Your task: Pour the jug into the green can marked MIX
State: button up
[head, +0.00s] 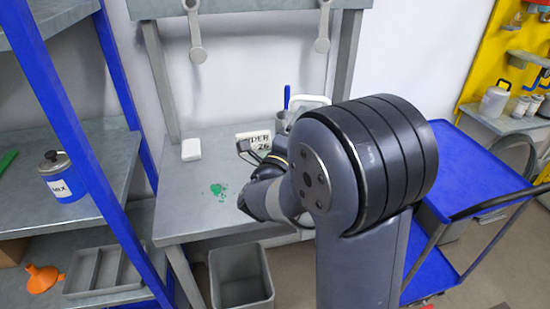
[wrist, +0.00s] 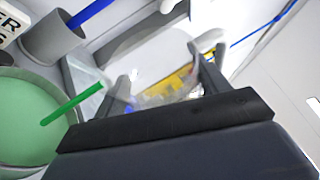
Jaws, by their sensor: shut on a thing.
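My gripper (wrist: 150,88) shows in the wrist view with its two fingers on either side of a clear, see-through vessel, which seems to be the jug (wrist: 152,98). Most of the jug is hidden by my gripper's dark body, so its tilt and contents cannot be told. A round vessel full of green (wrist: 22,110) is at the left of the wrist view, beside my gripper, with a green stick (wrist: 72,103) across it. No MIX mark shows on it. In the head view my arm hides the jug and the gripper's fingertips.
A grey cup (wrist: 50,38) holds a blue stick. A sign (head: 255,140) stands at the back of the grey bench (head: 185,195), with a white block (head: 191,149) and green spill (head: 218,191). A blue can (head: 62,178) stands on the left shelf. A blue cart (head: 470,175) is right.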

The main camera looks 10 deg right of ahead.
jog(key=shift+a+r+n, duration=0.1)
jog(key=shift+n, duration=0.3)
